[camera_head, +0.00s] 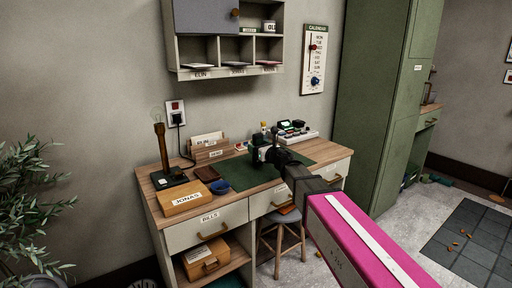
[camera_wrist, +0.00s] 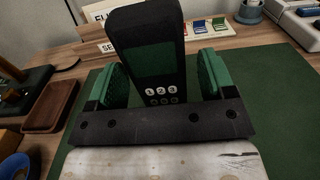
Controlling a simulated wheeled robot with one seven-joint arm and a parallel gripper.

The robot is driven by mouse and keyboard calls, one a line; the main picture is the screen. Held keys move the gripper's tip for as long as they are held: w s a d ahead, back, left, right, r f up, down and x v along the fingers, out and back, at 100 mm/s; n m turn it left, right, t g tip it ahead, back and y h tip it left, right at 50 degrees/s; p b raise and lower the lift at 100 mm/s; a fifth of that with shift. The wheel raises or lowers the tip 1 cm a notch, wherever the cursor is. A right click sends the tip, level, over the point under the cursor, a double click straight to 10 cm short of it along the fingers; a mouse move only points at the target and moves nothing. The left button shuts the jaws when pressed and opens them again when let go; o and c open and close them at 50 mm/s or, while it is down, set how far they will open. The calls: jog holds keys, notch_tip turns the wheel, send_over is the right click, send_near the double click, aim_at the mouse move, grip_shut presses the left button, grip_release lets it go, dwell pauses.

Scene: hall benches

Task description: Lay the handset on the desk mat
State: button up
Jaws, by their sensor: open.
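The handset (camera_wrist: 150,55) is dark, with a screen and number keys. In the wrist view it stands up between the two green-padded fingers of my gripper (camera_wrist: 162,80). The jaws are open, with a finger on each side of it. Its lower end is hidden behind the gripper body, so I cannot tell whether it touches the mat. The green desk mat (camera_wrist: 275,110) spreads below and around the gripper. In the head view my gripper (camera_head: 262,154) is over the mat (camera_head: 233,177), towards its back; the handset is too small to make out clearly there.
A lamp (camera_head: 161,150), a wooden box (camera_head: 184,199), a blue bowl (camera_head: 219,187) and a brown tray (camera_head: 207,173) stand left of the mat. A letter holder (camera_head: 210,152) is behind. Several small items stand at the back right (camera_head: 293,130). The mat's front left is bare.

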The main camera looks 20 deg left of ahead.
jog(key=v, duration=0.9)
jog(key=shift+s+d, duration=0.15)
jog(key=shift+d, duration=0.05)
jog(key=shift+d+f+m, duration=0.1)
jog(key=shift+d+m, duration=0.2)
jog(key=shift+d, duration=0.05)
jog(key=w+d+f+m+h, duration=0.1)
jog(key=d+f+m+h, duration=0.4)
jog(key=d+m, duration=0.4)
jog(key=w+d+f+m+h, duration=0.1)
jog(key=d+f+m+h, duration=0.4)
jog(key=d+m, duration=0.45)
jog(key=w+d+f+m+h, duration=0.1)
jog(key=d+f+m+h, duration=0.4)
jog(key=d+m, duration=0.4)
jog(key=s+d+f+m+g, duration=0.5)
jog(key=s+f+m+g, duration=0.1)
jog(key=s+m, duration=0.3)
jog(key=s+d+f+m+g+y, duration=0.1)
jog(key=s+d+f+m+g, duration=0.4)
jog(key=s+f+m, duration=0.3)
jog(key=shift+s+f+m+g, duration=0.4)
jog(key=shift+s+f, duration=0.15)
jog(key=shift+f, duration=0.1)
